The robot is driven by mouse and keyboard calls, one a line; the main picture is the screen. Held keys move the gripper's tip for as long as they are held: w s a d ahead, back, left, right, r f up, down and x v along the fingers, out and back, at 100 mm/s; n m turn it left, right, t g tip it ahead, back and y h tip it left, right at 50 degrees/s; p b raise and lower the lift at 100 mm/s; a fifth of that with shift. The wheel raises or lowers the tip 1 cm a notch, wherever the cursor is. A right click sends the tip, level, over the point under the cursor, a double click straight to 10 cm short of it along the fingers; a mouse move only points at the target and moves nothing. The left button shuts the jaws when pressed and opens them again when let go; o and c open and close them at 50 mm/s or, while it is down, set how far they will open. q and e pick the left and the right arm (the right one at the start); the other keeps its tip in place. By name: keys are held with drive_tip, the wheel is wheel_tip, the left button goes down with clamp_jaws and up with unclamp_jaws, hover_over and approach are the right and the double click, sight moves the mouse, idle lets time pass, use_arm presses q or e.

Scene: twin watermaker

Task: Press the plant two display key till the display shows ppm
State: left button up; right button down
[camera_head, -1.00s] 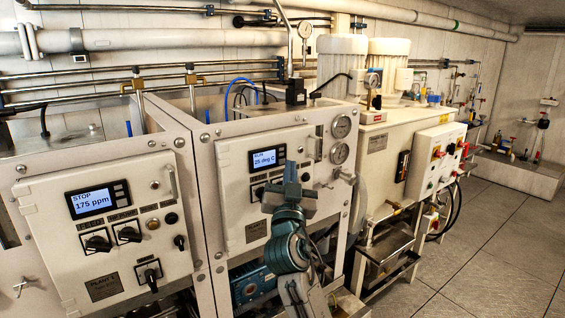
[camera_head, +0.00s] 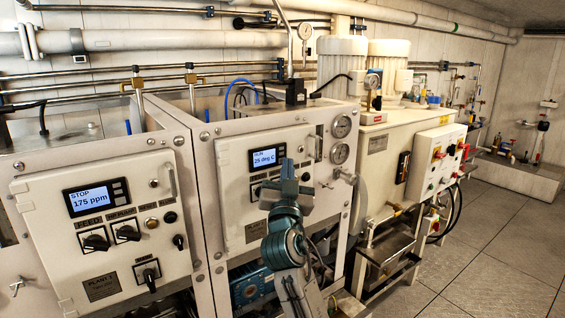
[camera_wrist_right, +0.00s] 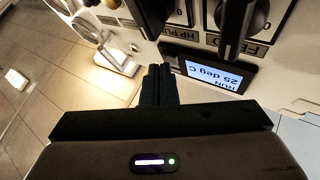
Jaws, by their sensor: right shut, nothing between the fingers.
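The plant two display (camera_head: 264,157) is on the middle white panel and reads "RUN 25 deg C". It also shows upside down in the right wrist view (camera_wrist_right: 216,76). Its key strip (camera_head: 281,152) is at the right end of the dark display housing, partly covered by my right gripper in the head view. My right gripper (camera_head: 287,166) is shut and empty, its tips by that end of the housing. In the wrist view the shut fingertips (camera_wrist_right: 158,70) are beside the housing's end; I cannot tell whether they touch a key. My left gripper is not in view.
The plant one panel (camera_head: 95,235) at left has its own display (camera_head: 93,198) reading "STOP 175 ppm". Black knobs (camera_wrist_right: 240,20) sit close to the display in the wrist view. Gauges (camera_head: 341,126) are right of the plant two panel. Free floor (camera_head: 480,240) lies at the right.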

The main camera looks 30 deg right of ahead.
drive_tip(key=shift+w, duration=0.25)
drive_tip(key=shift+s, duration=0.1)
idle(0.5)
drive_tip(key=shift+s+b, duration=0.3)
drive_tip(key=shift+s, duration=0.4)
drive_tip(key=shift+s+d, duration=0.15)
drive_tip(key=shift+s, duration=1.1)
drive_tip(key=shift+s+d, duration=0.1)
drive_tip(key=shift+s, duration=1.15)
